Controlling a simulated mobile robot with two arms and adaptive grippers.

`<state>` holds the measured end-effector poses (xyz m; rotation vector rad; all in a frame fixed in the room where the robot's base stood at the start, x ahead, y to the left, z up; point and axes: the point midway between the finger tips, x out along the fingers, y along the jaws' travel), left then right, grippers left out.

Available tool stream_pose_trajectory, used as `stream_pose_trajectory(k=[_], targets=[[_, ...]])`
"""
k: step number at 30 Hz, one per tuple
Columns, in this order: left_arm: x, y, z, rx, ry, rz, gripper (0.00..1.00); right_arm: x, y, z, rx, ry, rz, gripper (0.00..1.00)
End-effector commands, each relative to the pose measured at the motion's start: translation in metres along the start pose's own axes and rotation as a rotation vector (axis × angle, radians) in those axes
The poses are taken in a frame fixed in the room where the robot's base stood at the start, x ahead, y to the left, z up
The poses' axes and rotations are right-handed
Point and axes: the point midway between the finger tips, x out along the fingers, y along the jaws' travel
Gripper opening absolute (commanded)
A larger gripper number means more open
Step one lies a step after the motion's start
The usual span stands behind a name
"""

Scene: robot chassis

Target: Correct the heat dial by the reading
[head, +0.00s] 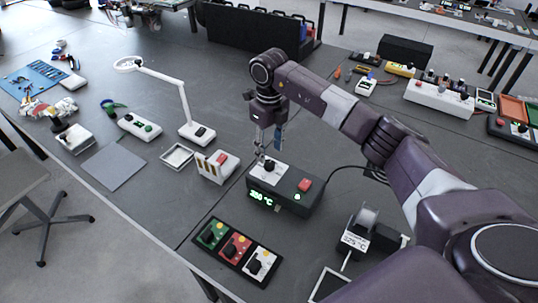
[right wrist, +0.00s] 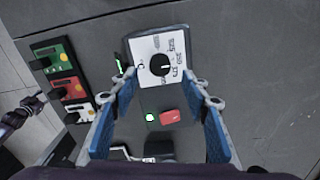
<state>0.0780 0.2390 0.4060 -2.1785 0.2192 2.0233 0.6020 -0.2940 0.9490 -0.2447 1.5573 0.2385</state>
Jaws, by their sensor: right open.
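The dark heating unit (head: 310,200) stands on the bench with a green lit display (head: 261,199); its digits are blurred, perhaps 350 °C. Its black heat dial (head: 270,165) sits on a white scale plate and also shows in the right wrist view (right wrist: 160,65), with a pale pointer mark. A white card (head: 355,240) by the spool seems to read 325 °C. My right gripper (head: 267,148) is above the dial, fingers pointing down. In the right wrist view its blue fingers (right wrist: 160,88) are apart and empty, one each side of the dial. A purplish metal part (right wrist: 22,113) may be my left gripper.
A red button (head: 304,185) and green lamp (head: 297,197) are on the unit. A panel with green, red and white switches (head: 236,247) lies in front. A white slotted holder (head: 214,166) and a lamp (head: 197,132) stand to the left. A grey mat (head: 114,166) is clear.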

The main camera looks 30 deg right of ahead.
Motion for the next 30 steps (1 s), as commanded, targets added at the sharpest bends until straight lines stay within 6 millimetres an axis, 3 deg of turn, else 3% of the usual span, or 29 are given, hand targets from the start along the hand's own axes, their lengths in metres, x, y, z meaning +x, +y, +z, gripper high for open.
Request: stream_pose_trajectory(k=[5,10,15,21,30], targets=[[-0.011,0.001,0.012,-0.001,-0.015,0.001,0.40,0.029,0.001,-0.001,0.001,0.003,0.004,0.43],[-0.015,-0.001,-0.003,-0.002,0.005,-0.001,0.40,0.050,0.002,0.000,0.000,0.002,0.004,0.43],[-0.016,-0.002,-0.029,-0.003,0.042,-0.003,0.40,0.057,0.001,0.001,0.000,-0.002,0.002,0.43],[-0.015,0.001,-0.025,-0.005,0.037,0.001,0.40,0.058,0.001,0.001,0.000,-0.002,0.003,0.43],[-0.015,0.004,-0.008,-0.004,0.011,0.004,0.40,0.057,0.001,0.001,0.000,-0.002,0.003,0.10]])
